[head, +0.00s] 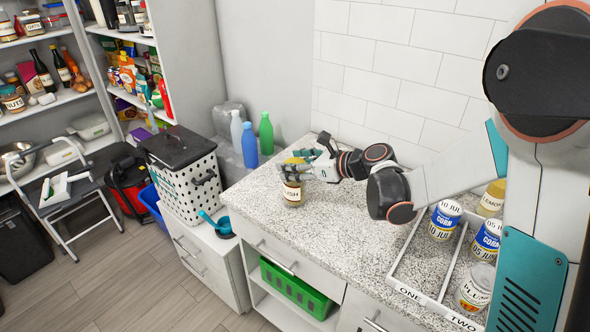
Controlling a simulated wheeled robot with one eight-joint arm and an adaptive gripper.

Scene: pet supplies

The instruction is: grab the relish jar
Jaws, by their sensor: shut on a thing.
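The relish jar (292,193) is a small glass jar with a yellowish lid and a pale label whose visible letters end in "LISH". It stands upright on, or just above, the speckled counter near its left end; I cannot tell which. My gripper (297,171) reaches in from the right and is shut on the jar near its top. The fingers hide part of the lid and the label's left side.
A white divided tray (421,294) marked ONE and TWO holds corn cans (445,220) and jars on the right. Bottles (249,145) stand beyond the counter's left end. The counter (345,235) between jar and tray is clear. A tiled wall rises behind.

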